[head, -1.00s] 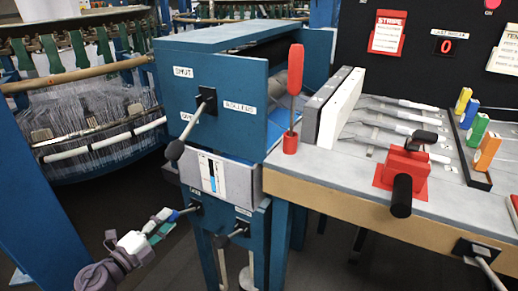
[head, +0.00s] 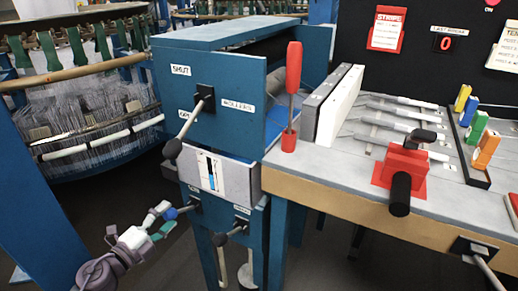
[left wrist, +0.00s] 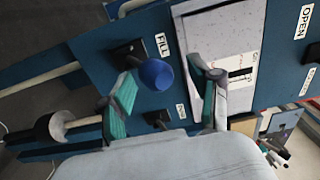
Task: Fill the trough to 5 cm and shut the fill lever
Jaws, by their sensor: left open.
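The trough (head: 240,181) is the grey box under the blue roller housing. Its white gauge card (head: 210,172) has a dark strip with blue in its lower part; the scale is too small to read. The fill lever, with its blue ball knob (head: 171,214), sticks out from the blue panel below. The knob also shows in the left wrist view (left wrist: 156,74), beside the FILL label (left wrist: 162,45). My left gripper (head: 164,218) is open, its fingers on either side of the knob, apart from it in the left wrist view (left wrist: 168,92). My right gripper is not in view.
A second lever with a dark knob (head: 219,240) sits just right of the fill lever. A longer lever (head: 190,128) juts from the housing above. The workbench (head: 330,185) with a red clamp (head: 402,168) stands at right.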

